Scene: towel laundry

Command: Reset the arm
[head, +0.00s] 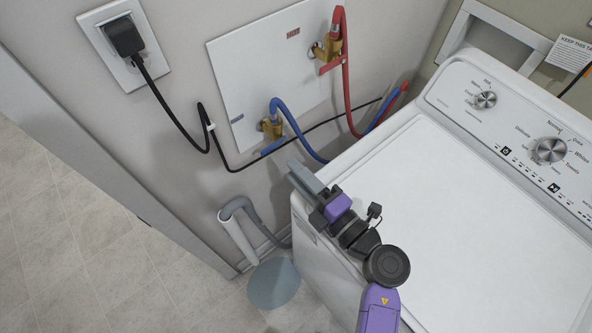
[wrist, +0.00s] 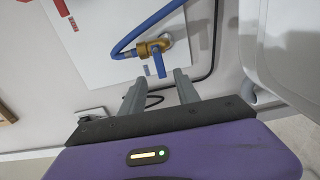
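My gripper (head: 300,174) is stretched over the left edge of the white washing machine (head: 440,210) in the head view, its fingers pointing toward the wall. In the wrist view my gripper (wrist: 160,78) has its two grey fingers apart with nothing between them. Beyond the fingertips in the wrist view is a brass valve (wrist: 152,48) with a blue hose (wrist: 145,27). My gripper looks apart from the valve and the wall.
A white wall panel (head: 250,75) carries brass valves with a red hose (head: 346,85) and a blue hose (head: 290,115). A black cord (head: 175,118) runs from a wall outlet (head: 97,62). A grey drain hose (head: 235,207) and round floor disc (head: 274,284) lie below. The tiled floor at left is clear.

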